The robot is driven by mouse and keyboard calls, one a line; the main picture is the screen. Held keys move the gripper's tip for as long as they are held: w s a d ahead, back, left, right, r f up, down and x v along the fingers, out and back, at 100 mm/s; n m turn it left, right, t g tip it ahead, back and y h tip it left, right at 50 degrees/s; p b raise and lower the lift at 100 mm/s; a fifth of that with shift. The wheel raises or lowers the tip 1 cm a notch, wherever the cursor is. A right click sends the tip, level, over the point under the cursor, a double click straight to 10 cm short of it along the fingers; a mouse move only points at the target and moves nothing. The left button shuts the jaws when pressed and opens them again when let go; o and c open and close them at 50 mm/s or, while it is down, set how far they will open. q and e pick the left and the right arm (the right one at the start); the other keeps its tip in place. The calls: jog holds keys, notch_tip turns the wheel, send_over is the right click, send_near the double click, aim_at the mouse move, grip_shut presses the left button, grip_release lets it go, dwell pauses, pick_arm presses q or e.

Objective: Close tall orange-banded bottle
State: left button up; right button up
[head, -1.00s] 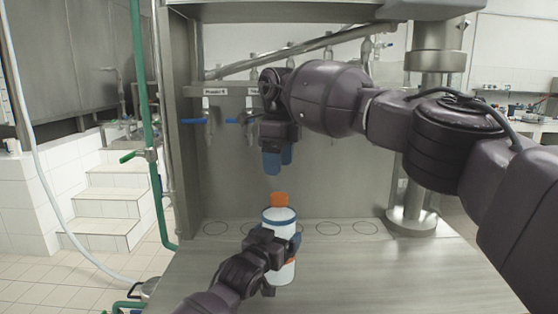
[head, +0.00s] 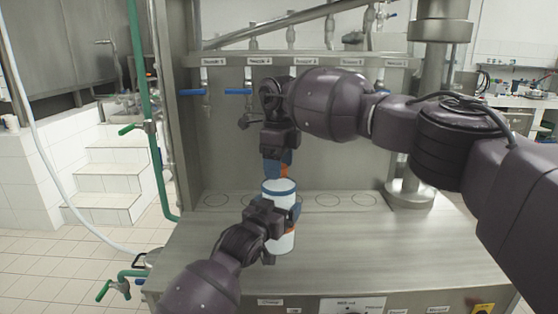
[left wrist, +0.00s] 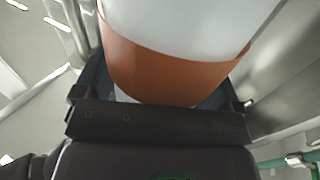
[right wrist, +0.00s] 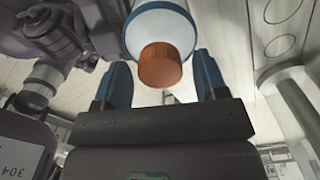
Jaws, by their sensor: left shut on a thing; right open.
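The white bottle (head: 282,241) stands upright on the steel counter, with an orange band and a blue-rimmed white top. My left gripper (head: 284,220) is shut around its side at the orange band. The left wrist view shows the band (left wrist: 160,68) close up between the fingers. An orange cap (right wrist: 160,66) appears at the bottle's top, overlapping its rim; I cannot tell whether it is seated. My right gripper (head: 277,165) points down above the bottle, open, with its fingers (right wrist: 162,78) on either side of the cap in the right wrist view.
Blue-handled taps (head: 238,92) hang on the steel panel behind. Marked circles (head: 327,200) line the back of the counter (head: 400,245), whose right part is clear. A steel column (head: 410,190) stands at right and a green pipe (head: 150,150) at left.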

jog(key=c, duration=1)
jog(key=o, duration=1.1)
jog(key=shift+r, duration=0.15)
notch_tip(320, 180, up, 12)
jog(key=shift+f, duration=0.1)
pick_arm(q)
jog(key=o, duration=1.4)
